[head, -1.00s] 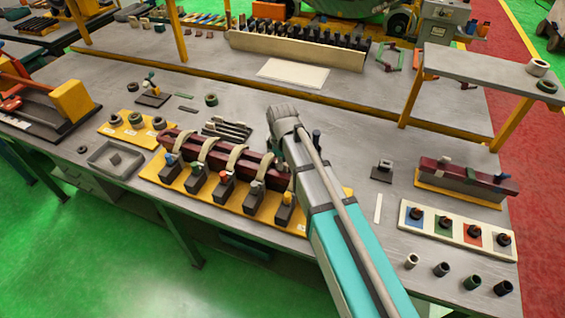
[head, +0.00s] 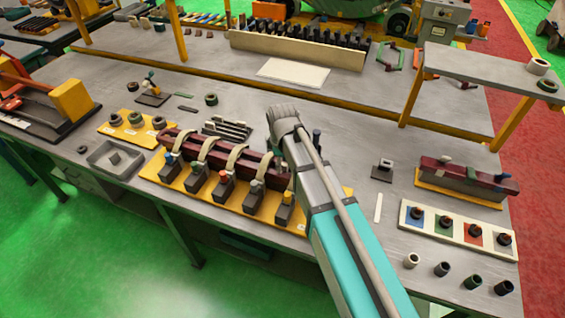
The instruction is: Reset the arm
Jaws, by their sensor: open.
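My arm reaches in from the bottom right of the head view, with a teal link and a grey joint at its upper end over the middle of the bench. My gripper itself does not show; the arm's links hide whatever lies behind them. Beside the arm, a dark red bar with several cream bands (head: 207,149) stands on a yellow base plate (head: 152,173). Several dark blocks with coloured tops (head: 223,187) stand along its front. The right end of this fixture is partly hidden by my arm.
A white tray with coloured squares (head: 405,221) and several loose cylinders (head: 442,269) lie at the right. A second dark red bar (head: 459,177) is behind them. A raised shelf (head: 480,72) stands at the back right. A grey square dish (head: 99,168) sits at the left.

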